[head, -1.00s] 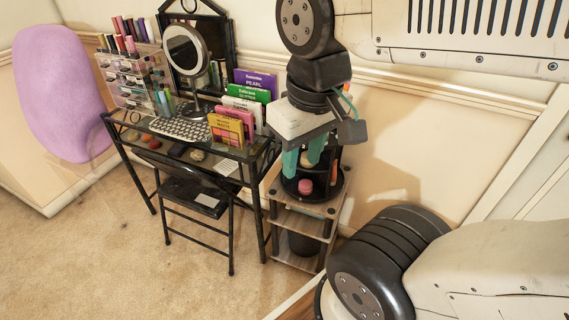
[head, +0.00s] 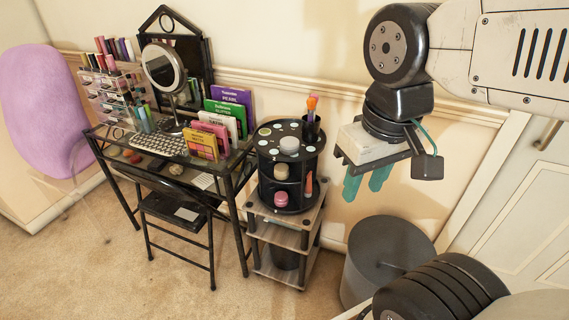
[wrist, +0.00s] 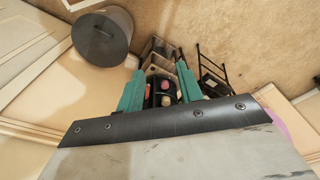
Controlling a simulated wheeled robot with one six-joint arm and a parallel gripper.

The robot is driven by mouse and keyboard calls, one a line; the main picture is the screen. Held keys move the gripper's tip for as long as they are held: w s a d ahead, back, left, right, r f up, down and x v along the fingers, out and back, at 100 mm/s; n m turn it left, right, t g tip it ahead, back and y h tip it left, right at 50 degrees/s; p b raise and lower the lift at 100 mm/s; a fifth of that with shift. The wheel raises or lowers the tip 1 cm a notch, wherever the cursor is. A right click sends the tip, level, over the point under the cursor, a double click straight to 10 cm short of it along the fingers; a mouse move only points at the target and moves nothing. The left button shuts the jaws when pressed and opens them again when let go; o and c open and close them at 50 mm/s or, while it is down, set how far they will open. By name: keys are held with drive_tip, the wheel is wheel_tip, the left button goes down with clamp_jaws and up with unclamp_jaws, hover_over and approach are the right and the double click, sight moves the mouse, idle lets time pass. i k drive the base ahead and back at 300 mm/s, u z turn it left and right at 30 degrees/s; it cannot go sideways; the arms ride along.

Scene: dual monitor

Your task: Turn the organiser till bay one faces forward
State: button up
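The organiser (head: 297,172) is a black round tiered stand on top of a small shelf unit (head: 256,231), right of the desk. Its lower tiers hold a cream jar (head: 281,172) and a pink jar (head: 281,199). Round items and a brush cup stand on its top. I cannot read any bay number. My gripper (head: 363,190) hangs to the right of the organiser, apart from it, its teal fingers spread and empty. In the wrist view the organiser (wrist: 156,93) shows in the distance between the fingers.
A glass-topped desk (head: 240,160) with a mirror (head: 160,67), keyboard and colourful palettes stands to the left. A black folding chair (head: 178,212) is in front of it. A grey cylindrical bin (head: 370,278) stands right of the shelf. The wall is close behind.

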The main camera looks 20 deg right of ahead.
sight(267, 138)
drive_tip(key=z, duration=0.05)
drive_tip(key=i, duration=0.5)
drive_tip(key=u, duration=0.75)
drive_tip(key=k, duration=0.65)
drive_tip(key=z, duration=1.2)
drive_tip(key=i, duration=0.5)
drive_tip(key=u, duration=0.05)
